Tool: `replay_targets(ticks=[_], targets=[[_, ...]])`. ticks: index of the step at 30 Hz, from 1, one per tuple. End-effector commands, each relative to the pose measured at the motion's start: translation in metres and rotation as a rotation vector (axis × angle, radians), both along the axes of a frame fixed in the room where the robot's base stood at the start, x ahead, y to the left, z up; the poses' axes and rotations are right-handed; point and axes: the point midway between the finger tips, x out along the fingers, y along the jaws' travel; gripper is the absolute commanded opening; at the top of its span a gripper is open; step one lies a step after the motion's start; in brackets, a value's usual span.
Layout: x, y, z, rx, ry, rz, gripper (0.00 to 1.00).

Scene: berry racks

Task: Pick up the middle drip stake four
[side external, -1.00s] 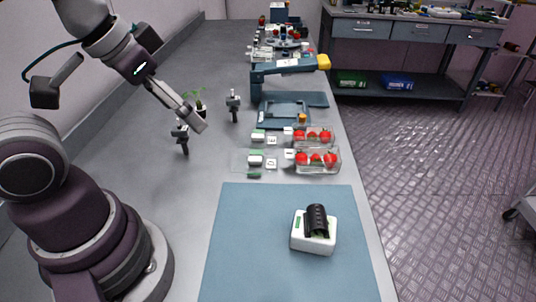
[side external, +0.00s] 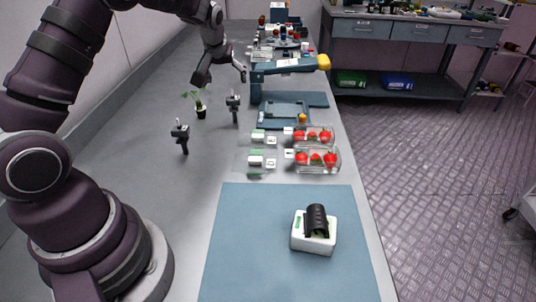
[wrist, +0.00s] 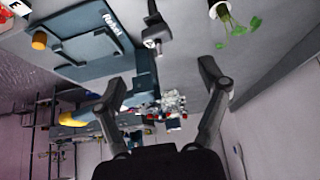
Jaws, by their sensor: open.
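Two dark upright stake-like pieces stand on the grey bench in the side external view, one nearer (side external: 180,136) and one farther (side external: 234,106). One such piece (wrist: 153,36) shows near the top middle of the wrist view. I cannot read any number on them, so which one is stake four is unclear. My gripper (side external: 222,74) is above the bench, behind the farther piece and left of the blue apparatus. In the wrist view my gripper (wrist: 163,74) has its two fingers spread wide, with nothing held between them.
A small potted plant (side external: 200,108) stands between the stakes. The blue apparatus (side external: 282,68) with a yellow end is to the right. Clear boxes of red berries (side external: 318,171), a blue mat (side external: 230,270) and a white-and-black device (side external: 312,243) are nearer. Bare bench lies left.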

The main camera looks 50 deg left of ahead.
Motion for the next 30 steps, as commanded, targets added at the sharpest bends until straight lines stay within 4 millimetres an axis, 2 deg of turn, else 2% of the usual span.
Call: replay_targets(ticks=[3,10,16,21,27,30], targets=[[0.008,0.009,-0.021,-0.001,0.004,0.0,0.75],[0.019,0.019,-0.045,-0.001,0.004,-0.001,0.75],[0.032,0.03,-0.074,-0.001,0.005,-0.002,0.75],[0.036,0.034,-0.083,-0.002,0.003,-0.003,0.75],[0.036,0.034,-0.083,-0.002,0.003,-0.003,0.75],[0.036,0.033,-0.083,-0.002,0.003,-0.003,0.62]])
